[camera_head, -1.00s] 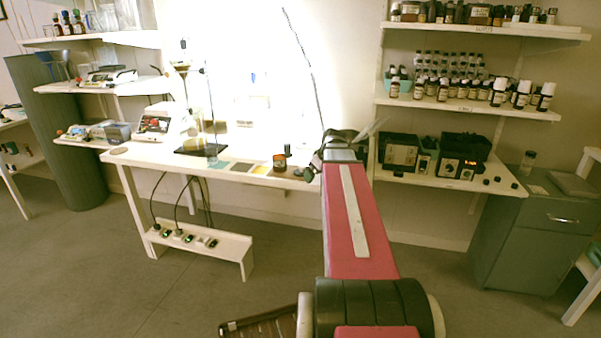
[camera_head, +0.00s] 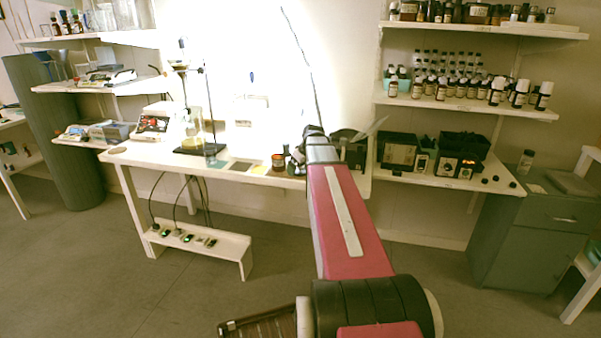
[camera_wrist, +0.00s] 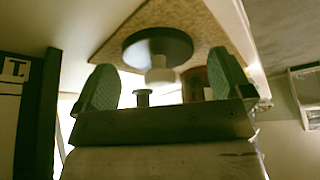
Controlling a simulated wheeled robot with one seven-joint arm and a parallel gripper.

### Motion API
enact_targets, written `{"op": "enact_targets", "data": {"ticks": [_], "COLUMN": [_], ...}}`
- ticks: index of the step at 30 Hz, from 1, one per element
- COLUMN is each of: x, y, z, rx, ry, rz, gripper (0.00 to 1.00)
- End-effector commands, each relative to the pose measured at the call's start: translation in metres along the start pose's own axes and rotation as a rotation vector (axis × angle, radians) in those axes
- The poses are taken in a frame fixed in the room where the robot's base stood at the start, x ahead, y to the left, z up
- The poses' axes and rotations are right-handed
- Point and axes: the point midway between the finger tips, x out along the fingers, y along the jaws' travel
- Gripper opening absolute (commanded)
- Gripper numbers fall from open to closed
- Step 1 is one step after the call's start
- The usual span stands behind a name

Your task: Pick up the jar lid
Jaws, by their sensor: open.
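A dark round disc with a pale knob, which looks like the jar lid (camera_wrist: 158,48), lies on a speckled tan surface in the wrist view. My gripper (camera_wrist: 161,68) is open, its two green-grey fingers apart, with the disc ahead of and between them, not held. A brown jar (camera_wrist: 196,85) shows partly beside the right finger. In the head view the brown jar (camera_head: 279,161) stands on the white table, just left of my gripper (camera_head: 297,160). I cannot make out the lid there; my gripper and wrist crowd that spot.
Lab glassware on a stand (camera_head: 190,115) and a device (camera_head: 152,125) occupy the table's left. A shelf to the right holds black boxes (camera_head: 398,152) and small bottles. A dark post with a label (camera_wrist: 25,85) stands at the left of the wrist view.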

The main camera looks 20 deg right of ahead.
Motion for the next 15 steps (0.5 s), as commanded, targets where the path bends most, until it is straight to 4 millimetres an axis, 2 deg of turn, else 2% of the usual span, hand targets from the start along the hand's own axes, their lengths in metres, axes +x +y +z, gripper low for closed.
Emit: {"op": "enact_targets", "data": {"ticks": [2,7,15], "x": [-0.0002,-0.0002,-0.0003], "y": [0.0000,0.0000,0.0000], "z": [0.0002,0.0004,0.0005], "rx": [0.000,0.000,0.000], "ry": [0.000,0.000,0.000], "rz": [0.000,0.000,0.000], "gripper": [0.97,0.45,0.40]}}
